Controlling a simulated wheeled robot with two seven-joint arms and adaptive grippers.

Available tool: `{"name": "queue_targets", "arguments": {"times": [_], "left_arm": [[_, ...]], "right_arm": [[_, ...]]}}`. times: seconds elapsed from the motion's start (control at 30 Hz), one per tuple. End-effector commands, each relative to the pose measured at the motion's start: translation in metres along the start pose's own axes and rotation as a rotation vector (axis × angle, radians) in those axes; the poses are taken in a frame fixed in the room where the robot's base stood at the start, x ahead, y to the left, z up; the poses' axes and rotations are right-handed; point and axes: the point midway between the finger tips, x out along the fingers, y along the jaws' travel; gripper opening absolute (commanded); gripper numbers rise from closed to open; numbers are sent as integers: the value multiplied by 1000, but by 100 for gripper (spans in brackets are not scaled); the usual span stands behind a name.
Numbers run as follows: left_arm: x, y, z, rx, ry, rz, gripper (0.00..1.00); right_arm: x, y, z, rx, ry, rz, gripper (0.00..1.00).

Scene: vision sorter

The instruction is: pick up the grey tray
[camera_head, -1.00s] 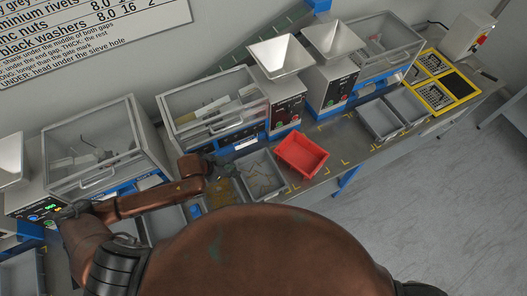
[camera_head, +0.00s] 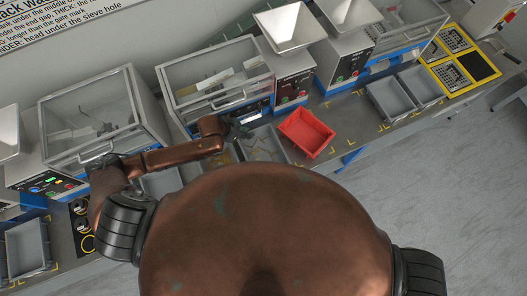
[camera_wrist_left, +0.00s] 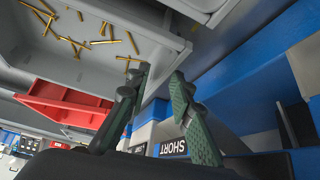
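A grey tray (camera_head: 284,152) stands left of the red tray, partly hidden by my arm and body. In the left wrist view a grey tray (camera_wrist_left: 155,27) holds several brass-coloured pins. My left gripper (camera_head: 242,130) is at the back left edge of this tray in the head view. My right gripper is not in view.
A red tray (camera_head: 306,133) stands just right of the grey tray. Machines with clear covers (camera_head: 218,92) and hoppers (camera_head: 290,27) line the back. Two more grey trays (camera_head: 391,99) stand further right, near a yellow-framed panel (camera_head: 464,67). Another grey tray (camera_head: 27,247) is at lower left.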

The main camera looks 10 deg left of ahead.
Motion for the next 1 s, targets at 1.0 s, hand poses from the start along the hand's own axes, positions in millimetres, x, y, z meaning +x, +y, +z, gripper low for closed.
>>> {"name": "queue_targets", "arguments": {"times": [1.0], "left_arm": [[7,0,-1,3,0,1,0]], "right_arm": [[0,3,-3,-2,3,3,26]]}}
